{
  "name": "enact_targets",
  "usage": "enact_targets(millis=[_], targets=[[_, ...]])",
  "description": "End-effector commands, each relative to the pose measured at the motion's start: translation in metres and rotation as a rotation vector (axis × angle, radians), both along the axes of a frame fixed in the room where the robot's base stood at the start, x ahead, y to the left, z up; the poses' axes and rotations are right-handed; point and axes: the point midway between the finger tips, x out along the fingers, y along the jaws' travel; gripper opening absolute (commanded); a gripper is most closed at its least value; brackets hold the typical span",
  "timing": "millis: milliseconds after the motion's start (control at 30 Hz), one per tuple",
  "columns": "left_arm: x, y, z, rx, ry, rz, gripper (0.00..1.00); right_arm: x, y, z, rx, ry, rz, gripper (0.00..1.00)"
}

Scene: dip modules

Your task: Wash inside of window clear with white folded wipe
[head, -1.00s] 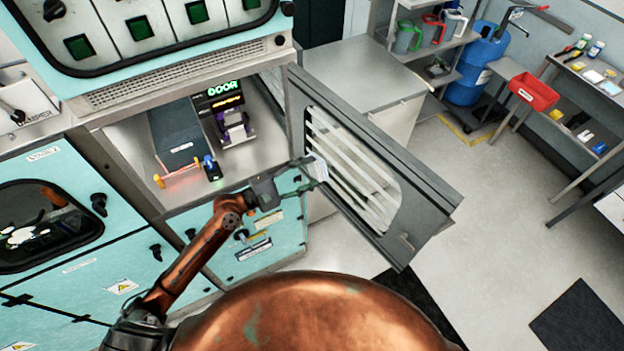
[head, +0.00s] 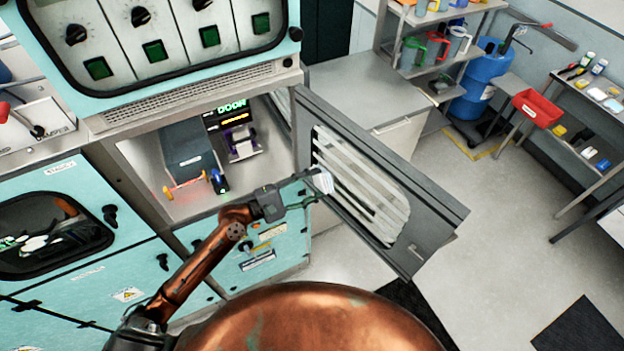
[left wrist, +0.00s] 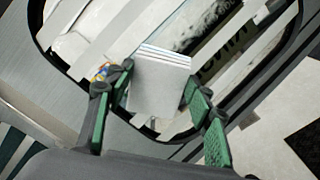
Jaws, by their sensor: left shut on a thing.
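The window (head: 388,193) is a rounded pane in the open grey door, crossed by slanting whitish bands with darker gaps between them. It fills much of the left wrist view (left wrist: 203,20), where pale patches and dark streaks show. My left gripper (head: 314,188) is shut on the white folded wipe (head: 323,182), close to the window's left edge. In the left wrist view the wipe (left wrist: 160,88) is a flat, layered pad between the green-sided fingers, in front of the pane. I cannot tell whether it touches the glass. My right gripper is not in view.
The open chamber (head: 150,160) left of the door holds a grey box (head: 190,150) and a small device under a lit "DOOR" sign (head: 231,107). A steel counter (head: 365,85) stands behind the door.

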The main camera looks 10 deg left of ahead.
Motion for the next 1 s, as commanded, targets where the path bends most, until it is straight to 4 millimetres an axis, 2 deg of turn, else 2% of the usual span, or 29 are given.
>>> enact_targets(millis=[33,200,567,1000], targets=[[-0.004,-0.004,0.004,-0.002,0.001,-0.001,0.29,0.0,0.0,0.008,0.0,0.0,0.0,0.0],[-0.014,-0.012,0.003,0.0,0.001,-0.001,0.29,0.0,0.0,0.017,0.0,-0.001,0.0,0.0],[-0.031,-0.025,0.001,-0.002,0.001,-0.001,0.29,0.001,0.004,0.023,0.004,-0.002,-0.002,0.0],[-0.048,-0.039,0.0,-0.001,0.001,-0.002,0.29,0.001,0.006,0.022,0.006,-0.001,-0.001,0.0]])
